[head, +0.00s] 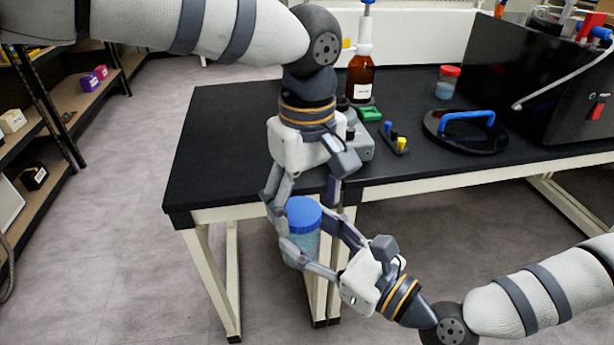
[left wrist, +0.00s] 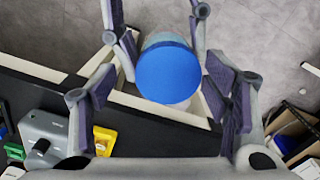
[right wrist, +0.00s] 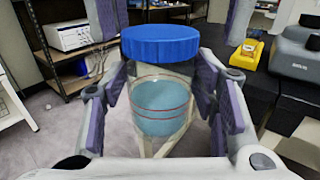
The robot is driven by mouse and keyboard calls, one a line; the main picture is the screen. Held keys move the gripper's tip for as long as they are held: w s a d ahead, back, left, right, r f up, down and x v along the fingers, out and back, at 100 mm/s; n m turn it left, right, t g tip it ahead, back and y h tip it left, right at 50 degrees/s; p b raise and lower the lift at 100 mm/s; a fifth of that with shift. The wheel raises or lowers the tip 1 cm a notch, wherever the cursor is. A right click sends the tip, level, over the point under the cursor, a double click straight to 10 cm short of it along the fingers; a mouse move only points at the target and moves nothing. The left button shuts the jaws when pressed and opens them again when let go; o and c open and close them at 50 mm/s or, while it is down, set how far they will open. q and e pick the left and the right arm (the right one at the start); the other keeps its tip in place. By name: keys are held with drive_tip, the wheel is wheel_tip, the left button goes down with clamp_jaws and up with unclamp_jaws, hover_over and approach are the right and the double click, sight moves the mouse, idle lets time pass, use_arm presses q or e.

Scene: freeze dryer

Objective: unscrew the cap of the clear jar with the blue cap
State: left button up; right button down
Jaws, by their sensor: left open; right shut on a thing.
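The clear jar (right wrist: 160,108) with bluish contents is held upright in the air in front of the bench. Its blue cap (head: 304,213) sits on top and also shows from above in the left wrist view (left wrist: 168,72). My right gripper (head: 306,247) is shut on the jar body, one finger on each side in the right wrist view. My left gripper (head: 301,196) points down from above. Its fingers are open on either side of the cap, with a visible gap on each side in the left wrist view.
The black bench (head: 230,130) is just behind the jar. On it stand a brown bottle (head: 361,80), a red-capped jar (head: 447,83), a round black lid with a blue handle (head: 466,130) and a grey device (head: 358,140). Shelves (head: 90,95) stand at the left; open floor lies between.

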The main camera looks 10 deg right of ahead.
use_arm(q)
drive_tip(key=shift+f, duration=0.25)
drive_tip(key=c, duration=1.2)
drive_tip(key=n, duration=0.3)
drive_tip(key=shift+w+d+n, duration=0.15)
drive_tip(key=shift+d+n, duration=0.05)
drive_tip(key=shift+n, duration=0.1)
drive_tip(key=n, duration=0.3)
drive_tip(key=shift+w, duration=0.1)
drive_tip(key=n, duration=0.4)
drive_tip(key=shift+w+r, duration=0.1)
drive_tip(key=shift+w, duration=0.1)
drive_tip(key=n, duration=0.4)
drive_tip(key=shift+w+a, duration=0.1)
drive_tip(key=n, duration=0.3)
drive_tip(key=shift+w+a+n, duration=0.1)
drive_tip(key=shift+w+n, duration=0.05)
drive_tip(key=shift+n, duration=0.25)
drive_tip(key=n, duration=0.3)
drive_tip(key=shift+w+a+n, duration=0.1)
drive_tip(key=shift+a+n, duration=0.1)
drive_tip(key=shift+n, duration=0.2)
drive_tip(key=n, duration=0.3)
drive_tip(key=shift+a, duration=0.1)
drive_tip(key=n, duration=0.4)
drive_tip(key=shift+w+a, duration=0.1)
drive_tip(key=shift+a, duration=0.15)
